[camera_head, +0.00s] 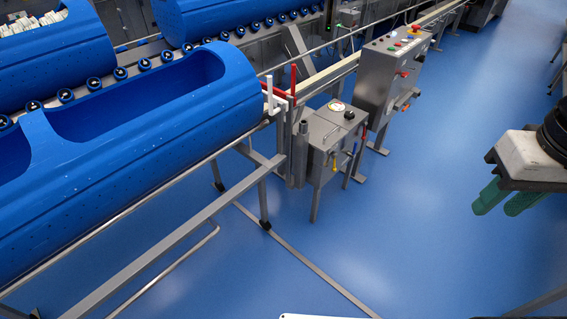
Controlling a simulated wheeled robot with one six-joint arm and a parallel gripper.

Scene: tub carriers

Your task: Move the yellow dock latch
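A small yellow part (334,163), which looks like the yellow latch, sits low on the front of a steel cabinet (325,137) near the middle of the view. It is too small for its exact position to be read. My gripper (498,208), with two green fingers, hangs at the right over the blue floor, well apart from the cabinet. The fingers point down and left, and nothing shows between them. How far apart they stand is unclear from this angle.
A long blue tub (235,110) lies on a steel rail frame (180,238) at the left. Red and white levers (282,98) stand at its end. A control box (388,75) with buttons stands behind the cabinet. The blue floor (420,230) between cabinet and gripper is clear.

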